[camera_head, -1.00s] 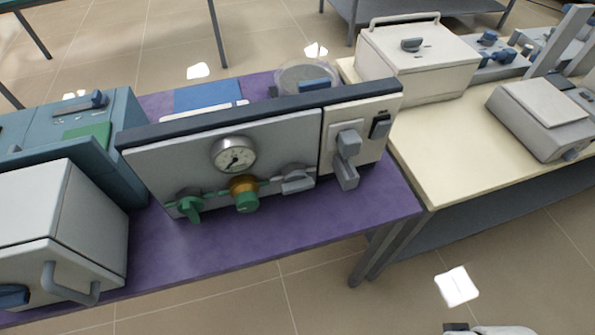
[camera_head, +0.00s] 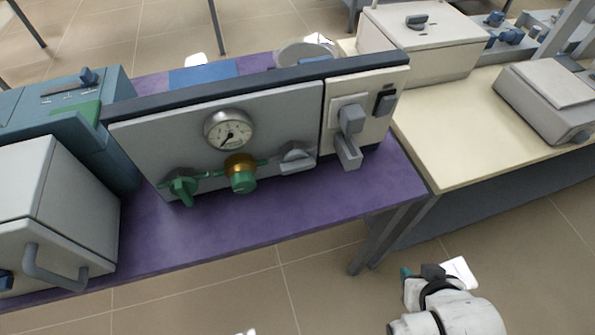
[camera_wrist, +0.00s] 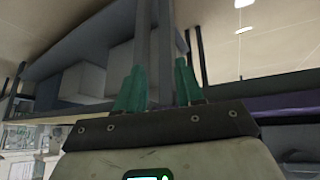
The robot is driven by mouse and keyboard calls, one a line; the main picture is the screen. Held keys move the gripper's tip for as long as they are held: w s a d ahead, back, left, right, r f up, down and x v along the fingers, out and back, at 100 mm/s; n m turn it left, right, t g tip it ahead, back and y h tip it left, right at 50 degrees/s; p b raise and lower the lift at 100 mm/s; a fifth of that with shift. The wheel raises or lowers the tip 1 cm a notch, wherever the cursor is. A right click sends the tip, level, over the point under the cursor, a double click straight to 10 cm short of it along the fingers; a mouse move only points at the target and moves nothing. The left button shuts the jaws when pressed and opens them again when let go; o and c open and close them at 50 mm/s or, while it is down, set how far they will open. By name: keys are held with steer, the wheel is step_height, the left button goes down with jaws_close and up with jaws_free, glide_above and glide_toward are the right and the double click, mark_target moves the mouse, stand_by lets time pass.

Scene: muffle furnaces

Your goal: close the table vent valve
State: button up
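An upright grey panel (camera_head: 145,140) stands on the purple table, with a round pressure gauge (camera_head: 229,130) on it. Below the gauge are a green-handled valve (camera_head: 182,188) at left, a brass fitting with a green knob (camera_head: 241,174) in the middle, and a grey-handled valve (camera_head: 296,157) at right. I cannot tell which is the table vent valve. My gripper (camera_wrist: 158,82) shows two green fingers standing apart and empty in the wrist view. In the head view a green fingertip (camera_head: 405,272) shows low at right, below the table's front edge and away from the panel.
A grey box with a bar handle (camera_head: 60,265) stands at left, and a teal unit (camera_head: 100,150) behind it. A cream section with a grey lever (camera_head: 348,150) adjoins the panel. Purple table (camera_head: 270,225) in front is clear; a cream table (camera_head: 450,140) stands at right.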

mark_target(299, 169)
steer(key=o, duration=0.3)
steer(key=w+a+r+n+t+y+b, duration=0.1)
steer(key=w+a+r+t+b, duration=0.2)
steer(key=w+a+t, duration=0.2)
steer(key=shift+w+a, duration=0.95)
steer(key=shift+a, duration=0.25)
steer(key=shift+o, duration=0.7)
steer(key=a+r, duration=0.1)
steer(key=w+a+r+t+y+b, duration=0.1)
steer(key=a, duration=0.1)
steer(key=a+t, duration=0.1)
steer(key=shift+w+a+r+n, duration=0.15)
steer(key=shift+w+r+n, duration=0.15)
steer(key=shift+r, duration=0.1)
steer(key=o, duration=0.6)
steer(key=a+r+n+t+y+b, duration=0.2)
steer(key=a+r, duration=0.4)
steer(key=a, duration=0.3)
steer(key=t+y, duration=0.1)
steer(key=y, duration=0.1)
steer(key=shift+s+r+t+y+b, duration=0.3)
steer(key=shift+s+t+y+b, duration=0.05)
steer(key=shift+s+t+y, duration=0.05)
steer(key=shift+o, duration=0.3)
steer(key=shift+w+a+r, duration=0.1)
steer(key=shift+a+r, duration=0.05)
steer(key=shift+a, duration=0.15)
steer(key=x, duration=1)
steer(key=shift+w+p, duration=0.25)
steer(key=shift+p, duration=0.05)
